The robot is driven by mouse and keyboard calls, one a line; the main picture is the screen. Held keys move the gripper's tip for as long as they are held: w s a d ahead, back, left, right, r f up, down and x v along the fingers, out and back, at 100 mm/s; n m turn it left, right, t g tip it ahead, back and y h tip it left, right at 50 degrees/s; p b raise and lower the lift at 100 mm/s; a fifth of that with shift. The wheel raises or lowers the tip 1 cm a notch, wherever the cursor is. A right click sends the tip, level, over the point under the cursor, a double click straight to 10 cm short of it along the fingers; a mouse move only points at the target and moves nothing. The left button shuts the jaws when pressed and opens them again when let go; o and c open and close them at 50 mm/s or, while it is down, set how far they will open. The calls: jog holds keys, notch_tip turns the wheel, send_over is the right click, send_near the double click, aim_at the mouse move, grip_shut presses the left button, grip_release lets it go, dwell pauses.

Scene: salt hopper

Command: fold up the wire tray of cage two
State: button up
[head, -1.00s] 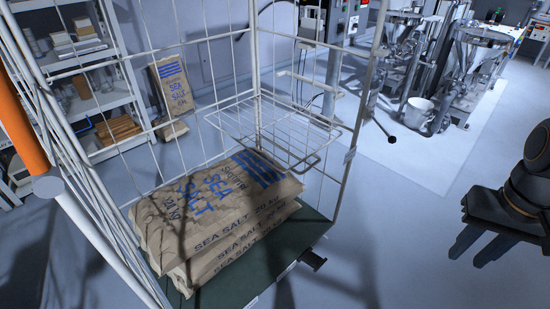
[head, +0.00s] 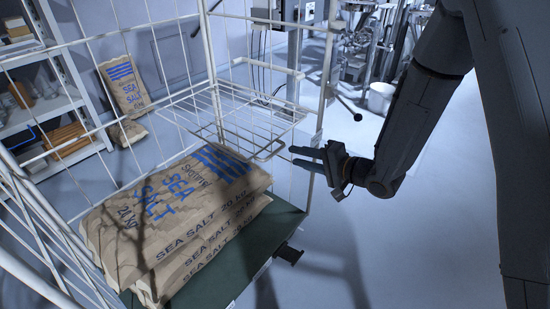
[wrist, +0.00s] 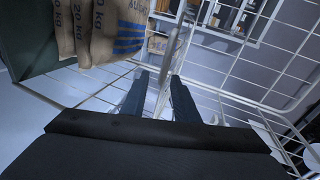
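The wire tray (head: 232,112) is a white wire shelf inside the white wire cage, level and folded down above the salt sacks. Its looped front edge (head: 268,152) points toward the lower right. My gripper (head: 295,157) is at the cage's right front, its fingertips close to the tray's front edge and the upright there. In the wrist view its two dark fingers (wrist: 158,78) are apart. A pale bar (wrist: 168,70) shows in line with the gap; I cannot tell if it is the tray or the upright, or whether it is touched.
Stacked sea salt sacks (head: 175,205) lie on the cage's green base (head: 240,262). Another sack (head: 124,88) leans at the back left near a shelf rack (head: 50,100). Machines and a white bucket (head: 381,97) stand behind. The floor at the right front is clear.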

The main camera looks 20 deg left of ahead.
aim_at(275, 154)
jog(key=shift+g+y, duration=0.5)
jog(key=shift+y, duration=0.1)
jog(key=shift+s+a+p+x, duration=0.1)
jog(key=shift+s+x, duration=0.15)
jog(key=shift+x, duration=1.2)
jog(key=shift+s+a+p+x, duration=0.15)
jog(key=shift+s+x, duration=0.15)
jog(key=shift+x, duration=1.15)
jog(key=shift+s+a+p+x, duration=0.1)
jog(key=shift+s+x, duration=0.15)
jog(key=shift+x, duration=1.2)
jog(key=shift+r, duration=0.1)
